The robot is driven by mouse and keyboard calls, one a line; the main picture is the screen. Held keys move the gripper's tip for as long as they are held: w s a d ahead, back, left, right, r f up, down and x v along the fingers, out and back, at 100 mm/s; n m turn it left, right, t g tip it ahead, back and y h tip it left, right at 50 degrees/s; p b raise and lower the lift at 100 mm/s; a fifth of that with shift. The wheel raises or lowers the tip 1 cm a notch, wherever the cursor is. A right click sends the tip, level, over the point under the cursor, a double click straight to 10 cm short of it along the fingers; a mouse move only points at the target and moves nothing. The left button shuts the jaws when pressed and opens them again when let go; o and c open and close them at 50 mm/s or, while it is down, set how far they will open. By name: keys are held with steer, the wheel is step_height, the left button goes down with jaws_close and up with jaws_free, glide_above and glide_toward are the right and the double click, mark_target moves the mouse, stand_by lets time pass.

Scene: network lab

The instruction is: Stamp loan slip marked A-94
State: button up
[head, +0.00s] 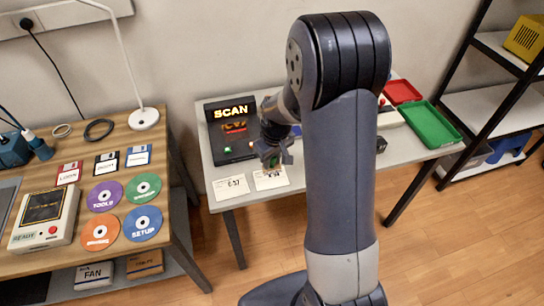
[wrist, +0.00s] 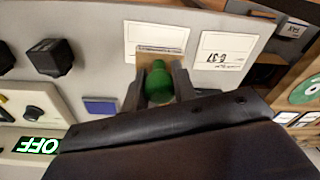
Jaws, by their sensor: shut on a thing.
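My gripper (wrist: 159,84) is shut on a green-handled stamp (wrist: 158,82) with a pale wooden base. In the head view my gripper (head: 272,152) hangs low over the front edge of the grey table (head: 225,203). The stamp is over a white slip (wrist: 156,32), which also shows in the head view (head: 270,179); its mark is partly covered and hard to read. I cannot tell whether the stamp touches the paper. A second slip (head: 231,187), with a mark ending in 37, lies beside it and shows in the wrist view (wrist: 223,48).
A SCAN display box (head: 232,130) stands behind the slips. A blue pad (wrist: 101,106) and black blocks (wrist: 47,57) lie nearby in the wrist view. Red (head: 402,92) and green (head: 431,125) trays are at the right. A wooden desk (head: 75,212) with disks stands at the left.

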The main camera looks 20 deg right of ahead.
steer(key=shift+w+d+f+b, duration=0.1)
steer(key=shift+w+f+b, duration=0.1)
steer(key=shift+f+b, duration=0.35)
steer(key=b, duration=0.3)
glide_above(272, 183)
steer(key=shift+w+f, duration=0.15)
steer(key=shift+f, duration=2.25)
steer(key=shift+f+b, duration=0.45)
steer(key=shift+f, duration=0.15)
steer(key=shift+r+p, duration=2.4)
steer(key=shift+r, duration=1.2)
steer(key=shift+w, duration=0.1)
